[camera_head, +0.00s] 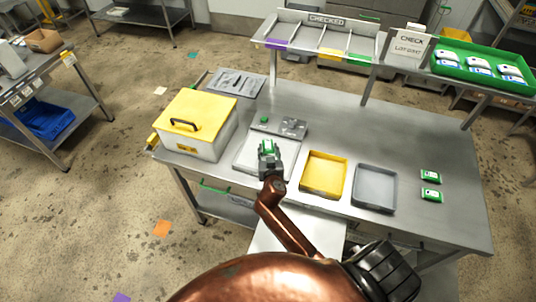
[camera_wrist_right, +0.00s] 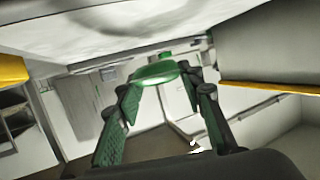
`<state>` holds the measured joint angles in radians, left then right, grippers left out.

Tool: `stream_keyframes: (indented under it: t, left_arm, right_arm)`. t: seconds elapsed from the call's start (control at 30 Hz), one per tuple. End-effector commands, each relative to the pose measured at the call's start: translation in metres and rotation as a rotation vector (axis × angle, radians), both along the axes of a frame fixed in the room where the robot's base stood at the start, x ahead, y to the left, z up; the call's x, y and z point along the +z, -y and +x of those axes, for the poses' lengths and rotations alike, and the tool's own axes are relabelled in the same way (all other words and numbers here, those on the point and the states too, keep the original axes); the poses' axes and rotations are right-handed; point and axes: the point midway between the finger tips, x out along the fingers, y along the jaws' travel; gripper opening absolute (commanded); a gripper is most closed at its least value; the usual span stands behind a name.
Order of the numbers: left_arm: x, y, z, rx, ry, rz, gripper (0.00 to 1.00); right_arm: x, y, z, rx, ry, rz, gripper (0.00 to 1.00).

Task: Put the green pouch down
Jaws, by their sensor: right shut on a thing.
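My right gripper (camera_head: 267,150) is over the pale plate (camera_head: 246,163) of a device on the steel bench, left of the yellow tray. In the right wrist view its fingers (camera_wrist_right: 160,88) are shut on the green pouch (camera_wrist_right: 155,73), held at the fingertips. The pouch is small and partly hidden in the head view. I cannot tell whether it touches the plate. Two more green and white pouches (camera_head: 430,176) (camera_head: 432,195) lie on the bench at the right. My left gripper is not in view.
A yellow tray (camera_head: 307,177) and a grey tray (camera_head: 359,190) stand right of the plate. A box with a yellow lid (camera_head: 196,112) stands at the left. A raised shelf at the back holds a green tray (camera_head: 442,69) of pouches. The bench behind the trays is clear.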

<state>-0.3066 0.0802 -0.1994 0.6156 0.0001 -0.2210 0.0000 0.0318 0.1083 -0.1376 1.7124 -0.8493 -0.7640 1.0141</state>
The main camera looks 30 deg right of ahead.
Motion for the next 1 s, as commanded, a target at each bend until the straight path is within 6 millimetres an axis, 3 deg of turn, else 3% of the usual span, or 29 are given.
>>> stream_keyframes:
  t: [0.2, 0.67, 0.7, 0.9, 1.0]
  left_arm:
    - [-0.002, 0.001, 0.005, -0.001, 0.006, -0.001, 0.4]
    - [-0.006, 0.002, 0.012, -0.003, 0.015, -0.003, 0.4]
    - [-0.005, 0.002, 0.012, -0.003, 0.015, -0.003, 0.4]
    - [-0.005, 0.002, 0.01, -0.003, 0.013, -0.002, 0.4]
    - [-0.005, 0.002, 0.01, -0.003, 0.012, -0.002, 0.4]
  right_arm:
    - [-0.03, 0.001, 0.002, 0.001, -0.005, -0.004, 0.07]
    - [-0.038, 0.0, 0.002, 0.0, -0.001, 0.0, 0.07]
    - [-0.037, 0.001, 0.002, 0.0, -0.001, 0.0, 0.37]
    - [-0.036, 0.001, 0.002, 0.0, -0.001, 0.0, 0.51]
    - [-0.036, 0.001, 0.002, 0.001, -0.002, -0.001, 0.53]
